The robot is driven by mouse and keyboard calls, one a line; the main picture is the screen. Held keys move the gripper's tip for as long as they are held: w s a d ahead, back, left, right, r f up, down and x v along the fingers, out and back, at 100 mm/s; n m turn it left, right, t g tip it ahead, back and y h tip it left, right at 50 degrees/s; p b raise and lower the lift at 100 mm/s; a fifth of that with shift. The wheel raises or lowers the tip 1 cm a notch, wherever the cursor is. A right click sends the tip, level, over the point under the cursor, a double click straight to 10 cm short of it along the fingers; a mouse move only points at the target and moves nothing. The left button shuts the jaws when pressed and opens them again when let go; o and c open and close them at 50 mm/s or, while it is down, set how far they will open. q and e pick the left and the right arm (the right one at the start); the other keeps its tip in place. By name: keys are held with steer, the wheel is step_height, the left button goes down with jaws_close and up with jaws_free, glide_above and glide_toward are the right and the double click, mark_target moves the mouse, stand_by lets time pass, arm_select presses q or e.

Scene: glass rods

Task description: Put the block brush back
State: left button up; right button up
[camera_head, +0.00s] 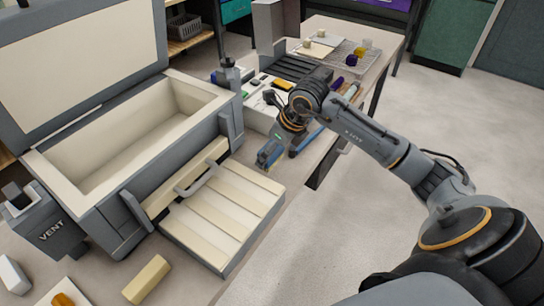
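My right gripper (288,146) hangs over the front edge of the bench, just right of the open kiln's lowered slatted door. Small blue shapes show at its fingertips, the left one block-like. I cannot tell whether they are the fingers themselves or a held block brush, nor whether the fingers are open or shut. No block brush can be picked out for certain. A cream block (147,280) lies on the bench at the lower left, with no bristles visible. My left gripper is not in view.
The kiln (118,218) stands open and empty at left, its slatted door (222,212) lowered toward the front. Behind the gripper are a cluttered white tray, a dark slatted rack (291,67) and a wire grid (350,52). A VENT box (48,235) stands at far left. Floor at right is clear.

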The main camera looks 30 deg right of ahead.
mark_target(272, 160)
steer(key=shift+w+d+f, duration=0.1)
steer(key=shift+w+f, duration=0.05)
steer(key=shift+f, duration=0.1)
step_height(272, 160, down, 3)
steer(key=shift+p, duration=0.7)
steer(key=shift+d+f, duration=0.1)
steer(key=shift+f+b, duration=0.2)
steer(key=shift+b, duration=0.1)
steer(key=o, duration=1.4)
steer(key=shift+r, duration=0.1)
